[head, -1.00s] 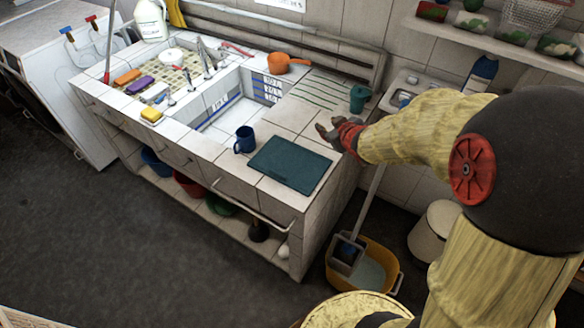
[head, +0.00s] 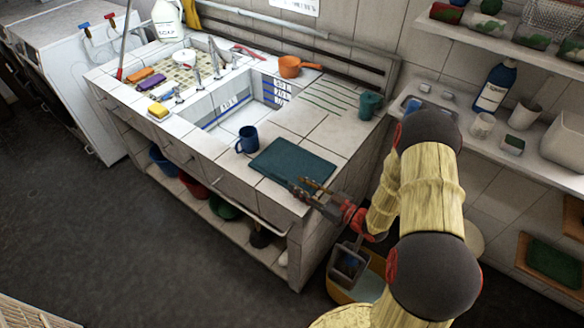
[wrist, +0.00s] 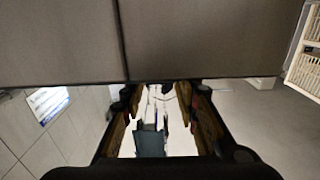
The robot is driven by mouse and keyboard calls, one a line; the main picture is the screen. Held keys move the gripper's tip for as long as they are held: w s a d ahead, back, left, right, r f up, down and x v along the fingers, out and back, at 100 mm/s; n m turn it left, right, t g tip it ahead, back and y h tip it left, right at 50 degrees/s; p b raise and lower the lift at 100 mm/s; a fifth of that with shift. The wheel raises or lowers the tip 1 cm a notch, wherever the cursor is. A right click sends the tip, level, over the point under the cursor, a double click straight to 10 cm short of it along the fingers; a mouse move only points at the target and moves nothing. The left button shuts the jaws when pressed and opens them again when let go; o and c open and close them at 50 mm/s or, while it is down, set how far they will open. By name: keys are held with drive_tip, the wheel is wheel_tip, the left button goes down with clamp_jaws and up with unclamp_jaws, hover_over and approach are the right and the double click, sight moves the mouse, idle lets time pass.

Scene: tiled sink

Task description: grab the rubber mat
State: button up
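The rubber mat looks to be the flat dark teal rectangle (head: 285,160) lying on the tiled counter, right of the blue mug. My gripper (head: 299,185) is at the mat's front right corner in the head view and overlaps its edge there. I cannot tell whether it touches the mat. In the wrist view, the two fingers of my gripper (wrist: 158,92) stand apart, with nothing clearly held between them. A small teal shape (wrist: 150,143) shows low between the fingers; I cannot tell what it is.
A blue mug (head: 246,139) stands left of the mat by the sink basin. A teal cup (head: 370,104) and an orange pan (head: 292,66) stand farther back. The counter's front edge (head: 262,190) is close to my gripper. A yellow tub (head: 342,289) is on the floor below.

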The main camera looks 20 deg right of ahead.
sight(287, 180)
drive_tip(key=x, duration=0.1)
drive_tip(key=b+x, duration=0.1)
drive_tip(key=x, duration=0.1)
drive_tip(key=b+x, duration=0.1)
drive_tip(key=x, duration=0.1)
drive_tip(key=shift+s+a+f, duration=0.15)
drive_tip(key=shift+a+f, duration=0.1)
drive_tip(key=shift+a, duration=0.05)
drive_tip(key=shift+w+a, duration=0.2)
drive_tip(key=shift+w, duration=0.15)
drive_tip(key=shift+r, duration=0.1)
drive_tip(key=shift+c, duration=1.1)
clamp_jaws()
